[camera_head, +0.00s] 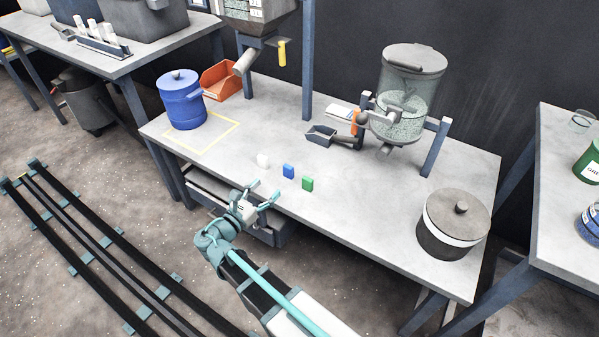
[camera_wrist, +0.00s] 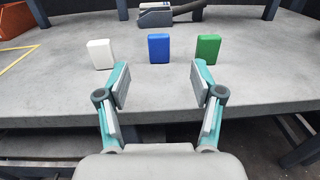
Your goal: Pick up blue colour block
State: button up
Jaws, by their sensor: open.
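The small blue block (camera_head: 288,171) stands on the grey table between a white block (camera_head: 263,160) and a green block (camera_head: 307,184), near the table's front edge. In the wrist view the blue block (camera_wrist: 159,48) stands upright beyond my fingertips, roughly centred between them, with the white block (camera_wrist: 101,54) to its left and the green block (camera_wrist: 207,48) to its right. My gripper (camera_head: 264,190) is open and empty at the table's front edge, and its fingers (camera_wrist: 160,86) are apart from all three blocks.
The grey table (camera_head: 350,205) is clear around the blocks. A blue lidded pot (camera_head: 181,100) and an orange bin (camera_head: 220,80) stand at the left. A scoop (camera_head: 322,134) and a clear hopper (camera_head: 405,95) are behind. A dark lidded pot (camera_head: 452,222) stands at the right.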

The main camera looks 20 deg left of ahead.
aim_at(286, 168)
jog(key=b+x, duration=0.2)
jog(key=x, duration=0.8)
jog(key=shift+a, duration=0.1)
jog(key=shift+c, duration=0.4)
jog(key=c, duration=1)
